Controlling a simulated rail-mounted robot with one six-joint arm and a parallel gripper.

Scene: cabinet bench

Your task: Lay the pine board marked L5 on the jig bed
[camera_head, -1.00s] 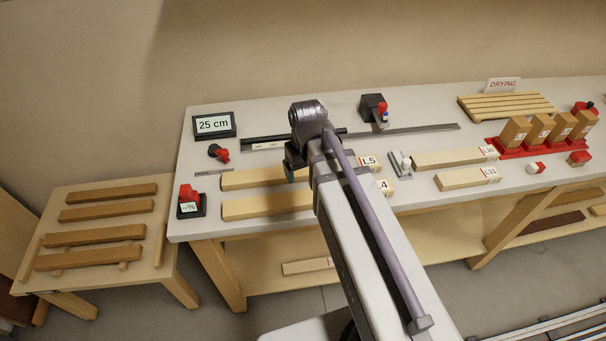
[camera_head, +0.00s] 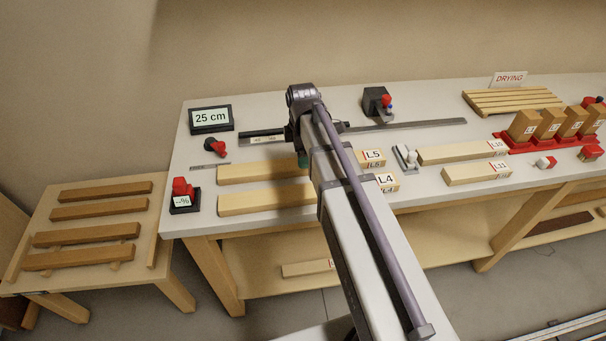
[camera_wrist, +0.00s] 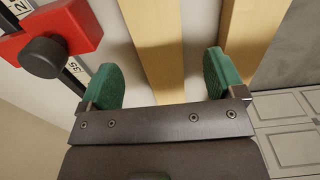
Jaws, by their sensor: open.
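The pine board marked L5 (camera_head: 250,173) lies on the bench, pale and long, its middle hidden behind my arm. Its L5 label shows at the right end. A like board marked L4 (camera_head: 260,199) lies parallel in front. My gripper (camera_head: 303,161) is over the L5 board, mostly hidden by my arm. In the wrist view my gripper (camera_wrist: 163,82) is open, its green pads on either side of one board (camera_wrist: 157,40), seemingly L5, with no label in sight. The pads look apart from it. I cannot tell for sure which part is the jig bed.
A red slider with a black knob (camera_wrist: 62,35) on a numbered scale is close to the left pad. The L4 board (camera_wrist: 252,35) is beyond the right pad. A dark block (camera_head: 374,102) and a ruler (camera_head: 425,125) lie behind. Boards L10 (camera_head: 455,153) and L11 (camera_head: 470,174) are right.

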